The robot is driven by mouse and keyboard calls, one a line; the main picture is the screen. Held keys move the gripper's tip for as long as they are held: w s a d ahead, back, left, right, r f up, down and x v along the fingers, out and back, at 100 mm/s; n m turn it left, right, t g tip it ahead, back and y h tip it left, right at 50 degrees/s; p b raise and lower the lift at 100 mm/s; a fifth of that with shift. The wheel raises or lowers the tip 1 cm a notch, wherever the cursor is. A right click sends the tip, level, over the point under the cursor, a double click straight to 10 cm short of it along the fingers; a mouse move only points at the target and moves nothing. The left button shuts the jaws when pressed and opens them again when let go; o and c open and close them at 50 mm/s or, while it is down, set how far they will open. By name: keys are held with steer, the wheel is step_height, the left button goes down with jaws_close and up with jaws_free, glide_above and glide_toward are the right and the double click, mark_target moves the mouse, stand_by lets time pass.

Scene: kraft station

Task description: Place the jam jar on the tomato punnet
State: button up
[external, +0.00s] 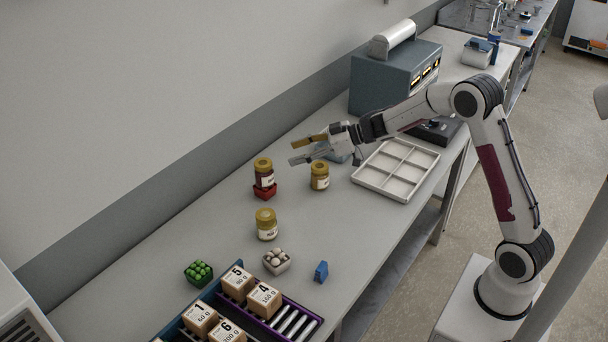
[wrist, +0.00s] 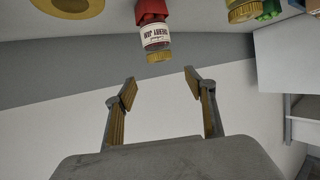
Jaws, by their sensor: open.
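The jam jar (external: 264,174), dark red with a yellow lid and a white label, stands upright on the red tomato punnet (external: 264,191) in the external view. In the wrist view the jar (wrist: 155,38) appears upside down, its label reading cherry jam, with the red punnet (wrist: 150,10) against its base. My gripper (external: 292,152) is open and empty. It is apart from the jar, up and to its right in the external view. In the wrist view the jar's lid is just beyond the gap between the fingertips (wrist: 160,78). The punnet's contents are hidden.
Two pale jars with yellow lids stand nearby, one in front (external: 266,226) and one right (external: 320,178). A green-filled punnet (external: 199,272), a mushroom punnet (external: 276,262) and a blue object (external: 321,271) are nearer. A divided tray (external: 374,187) lies right. The left bench is clear.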

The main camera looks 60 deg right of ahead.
steer(key=shift+r, duration=0.1)
steer(key=s+d+r+m+t+h, duration=0.1)
steer(key=s+d+r+m+h, duration=0.1)
steer(key=s+d+r+h, duration=0.3)
steer(key=s+d+r+m+t+h, duration=0.1)
steer(key=s+r+m+h, duration=0.15)
steer(key=r, duration=0.45)
steer(key=s+r+m+g+h, duration=0.2)
steer(key=s+g, duration=0.1)
steer(key=s, duration=1)
steer(key=s+a+f+g, duration=0.1)
steer(key=s+a+f, duration=0.1)
steer(key=s, duration=0.7)
steer(key=s+a+f+g+y, duration=0.1)
steer(key=s+a+f+g, duration=0.1)
steer(key=s, duration=0.6)
steer(key=s+a+f+g+y, duration=0.1)
steer(key=s+a+f, duration=0.3)
steer(key=s, duration=0.5)
steer(key=shift+s+f+g, duration=0.3)
steer(key=shift+f+g, duration=0.1)
